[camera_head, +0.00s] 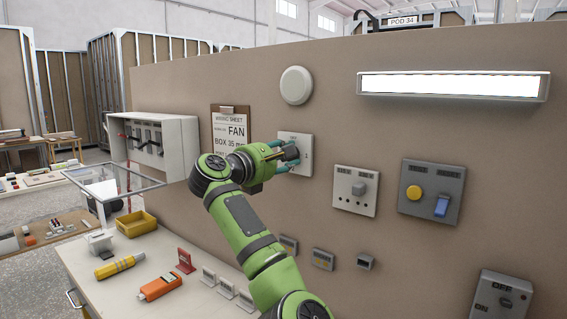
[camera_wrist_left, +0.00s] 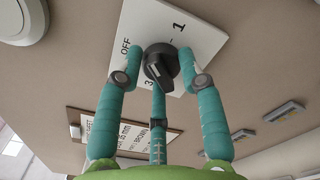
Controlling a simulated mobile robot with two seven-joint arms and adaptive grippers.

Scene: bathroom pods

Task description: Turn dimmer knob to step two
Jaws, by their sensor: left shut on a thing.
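The dimmer is a white plate (camera_head: 304,143) on the brown wall with a dark round knob (camera_head: 290,154) in its middle. In the left wrist view the black knob (camera_wrist_left: 160,65) has a raised grip, and the plate (camera_wrist_left: 205,42) shows OFF, 1 and 3. I cannot tell which mark the knob points at; the 2 is not readable. My left gripper (camera_head: 280,158) is at the plate, its teal fingers around the knob. In the left wrist view its fingertips (camera_wrist_left: 161,58) are shut on the knob from both sides, with a third finger below. My right gripper is not in view.
A clipboard sheet (camera_head: 230,124) reading FAN hangs left of the dimmer. A socket plate (camera_head: 355,191) and a grey box with yellow button (camera_head: 432,190) are to its right. Below, the bench (camera_head: 140,255) holds a yellow tray (camera_head: 136,224) and several tools.

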